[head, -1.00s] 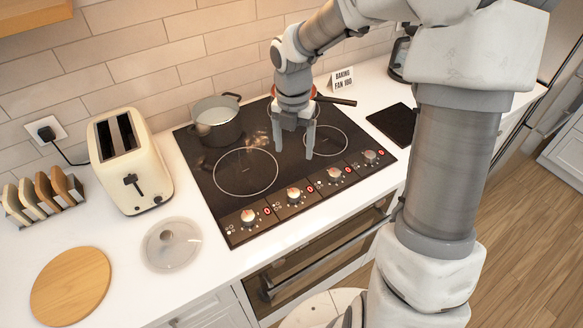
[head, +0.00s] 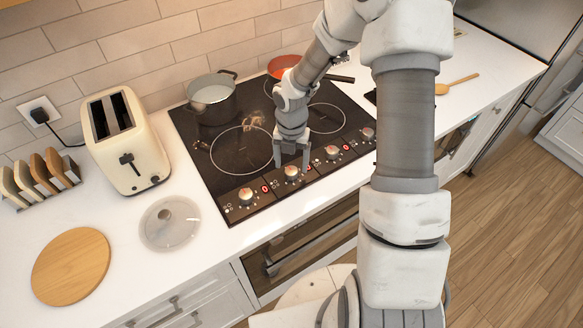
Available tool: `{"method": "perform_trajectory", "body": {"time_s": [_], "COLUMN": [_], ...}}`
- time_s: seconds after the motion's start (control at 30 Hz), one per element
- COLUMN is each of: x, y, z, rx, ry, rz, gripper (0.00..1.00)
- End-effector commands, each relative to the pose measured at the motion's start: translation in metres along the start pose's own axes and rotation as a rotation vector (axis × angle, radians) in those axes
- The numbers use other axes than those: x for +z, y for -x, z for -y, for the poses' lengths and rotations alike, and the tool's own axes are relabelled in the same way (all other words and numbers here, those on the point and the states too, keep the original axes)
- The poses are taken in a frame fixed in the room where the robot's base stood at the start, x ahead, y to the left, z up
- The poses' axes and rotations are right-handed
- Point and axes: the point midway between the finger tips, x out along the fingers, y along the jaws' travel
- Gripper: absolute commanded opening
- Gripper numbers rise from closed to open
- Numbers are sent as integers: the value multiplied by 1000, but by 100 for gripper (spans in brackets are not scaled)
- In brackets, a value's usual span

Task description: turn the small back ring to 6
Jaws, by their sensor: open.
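The black cooktop (head: 222,178) has a row of control knobs along its front edge, with small red displays beside them. My gripper (head: 291,163) points down, open, just above the second knob from the left (head: 291,172). Its fingers are on either side of that knob; I cannot tell whether they touch it. The leftmost knob (head: 246,196), third knob (head: 332,153) and rightmost knob (head: 367,134) are clear of it. The displays are too small to read surely.
A grey pot (head: 212,103) stands at the back left of the cooktop, an orange pan (head: 281,65) at the back right. A cream toaster (head: 126,145), a glass lid (head: 169,224) and a round wooden board (head: 71,266) are on the left counter. A wooden spoon (head: 457,84) lies right.

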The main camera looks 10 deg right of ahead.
Motion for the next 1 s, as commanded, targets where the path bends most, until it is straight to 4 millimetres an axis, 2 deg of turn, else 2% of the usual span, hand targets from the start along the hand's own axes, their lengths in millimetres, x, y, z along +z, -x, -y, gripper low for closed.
{"method": "perform_trajectory", "body": {"time_s": [0.1, 0.2, 0.57, 0.9, 1.0], "x": [0, 0, 1, 1, 0], "y": [-16, -23, -27, -27, -27], "z": [0, -1, 0, 0, 0], "rx": [-1, 0, 1, 1, 1], "ry": [1, 0, -1, 0, 0], "rz": [-1, 1, 1, 1, 1], "gripper": [78, 78, 76, 15, 0]}}
